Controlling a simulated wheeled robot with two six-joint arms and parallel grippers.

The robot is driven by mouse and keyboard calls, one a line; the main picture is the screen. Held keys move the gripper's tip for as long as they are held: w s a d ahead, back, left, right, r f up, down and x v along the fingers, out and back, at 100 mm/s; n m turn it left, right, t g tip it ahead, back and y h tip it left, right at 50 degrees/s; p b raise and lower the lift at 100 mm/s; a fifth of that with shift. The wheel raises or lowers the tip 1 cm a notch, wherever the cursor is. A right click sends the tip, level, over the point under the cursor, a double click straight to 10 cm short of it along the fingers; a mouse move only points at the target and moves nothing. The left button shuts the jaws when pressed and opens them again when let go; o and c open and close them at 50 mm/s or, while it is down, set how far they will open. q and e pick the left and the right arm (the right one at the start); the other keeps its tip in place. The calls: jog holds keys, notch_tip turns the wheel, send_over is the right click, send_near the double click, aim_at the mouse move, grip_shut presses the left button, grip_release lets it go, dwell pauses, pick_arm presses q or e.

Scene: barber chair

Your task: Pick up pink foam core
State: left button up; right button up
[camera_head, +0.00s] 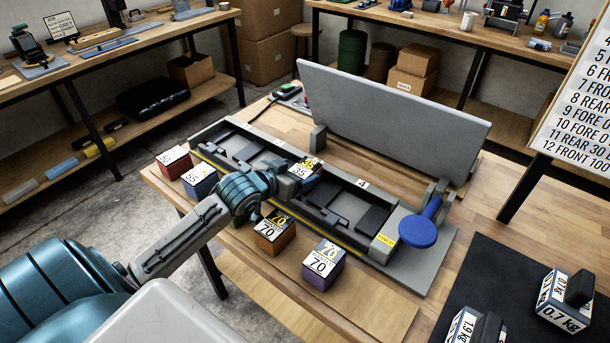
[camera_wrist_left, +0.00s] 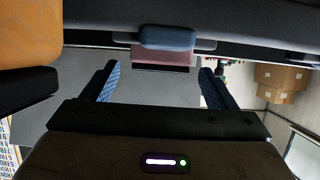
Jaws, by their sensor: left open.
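My left gripper (camera_head: 292,182) reaches over the front edge of the long grey tray (camera_head: 340,208). Its fingers are apart in the left wrist view (camera_wrist_left: 158,85), with nothing gripped between them. A dull pink piece (camera_wrist_left: 165,55) shows beyond the fingertips, behind a rounded blue piece (camera_wrist_left: 167,37); I cannot tell whether they touch. In the head view a block labelled 35 (camera_head: 308,166) stands at the gripper's tip, partly hidden by it. I cannot tell whether it is the pink piece. My right gripper is not in view.
Red (camera_head: 174,162), blue (camera_head: 200,182), orange-brown (camera_head: 274,231) and purple (camera_head: 323,265) labelled blocks line the tray's front. A grey panel (camera_head: 390,118) stands behind it. A blue round knob (camera_head: 418,231) is at the right end. Weights (camera_head: 566,303) lie on a black mat.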

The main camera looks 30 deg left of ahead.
aim_at(302, 170)
pick_arm(q)
jog(key=x, duration=0.5)
jog(key=shift+d, duration=0.1)
jog(key=shift+c, duration=0.4)
jog(key=c, duration=1)
